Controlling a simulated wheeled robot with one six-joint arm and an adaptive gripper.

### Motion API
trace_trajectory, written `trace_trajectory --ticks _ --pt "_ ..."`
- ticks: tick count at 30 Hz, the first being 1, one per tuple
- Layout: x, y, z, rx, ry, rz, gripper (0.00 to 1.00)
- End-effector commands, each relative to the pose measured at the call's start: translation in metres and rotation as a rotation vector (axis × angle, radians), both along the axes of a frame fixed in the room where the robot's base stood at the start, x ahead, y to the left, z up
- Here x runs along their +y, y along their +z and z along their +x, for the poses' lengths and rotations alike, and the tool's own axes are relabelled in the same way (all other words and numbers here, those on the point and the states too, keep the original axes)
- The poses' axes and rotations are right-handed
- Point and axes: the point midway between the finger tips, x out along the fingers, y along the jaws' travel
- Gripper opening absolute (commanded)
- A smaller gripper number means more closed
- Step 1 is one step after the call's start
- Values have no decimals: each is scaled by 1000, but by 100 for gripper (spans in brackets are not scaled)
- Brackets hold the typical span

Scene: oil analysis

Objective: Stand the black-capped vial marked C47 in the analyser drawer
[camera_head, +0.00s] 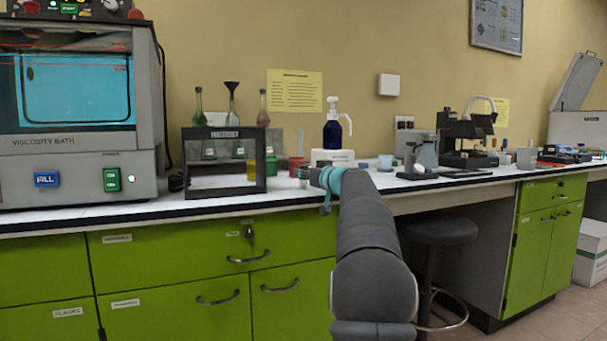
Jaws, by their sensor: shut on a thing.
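My arm reaches up from the lower right to the bench edge. My gripper (306,174), past the teal wrist joint, is small and partly hidden by my own wrist. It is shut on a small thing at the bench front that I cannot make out. No black cap and no C47 mark can be read in this view. A low white unit (332,156) stands just behind my wrist. I cannot tell whether it is the analyser, and I see no open analyser drawer.
A dark-framed rack (225,190) and a red beaker (295,164) stand left of my gripper. A blue pump bottle (333,136) stands behind it. A pale blue cup (385,162) and a microscope (463,138) are to the right. A stool (438,231) is below the bench.

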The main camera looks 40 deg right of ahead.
Motion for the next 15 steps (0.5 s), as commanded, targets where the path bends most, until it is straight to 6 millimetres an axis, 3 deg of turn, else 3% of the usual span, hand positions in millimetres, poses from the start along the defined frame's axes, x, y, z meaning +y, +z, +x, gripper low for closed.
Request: trace_trajectory --ticks 3,4,6,15 --pt "0 -4 0 0 0 -1 0" --pt "0 -3 0 0 1 -1 32" --pt "0 -2 0 0 1 0 49" --pt "0 -2 0 0 1 0 52"
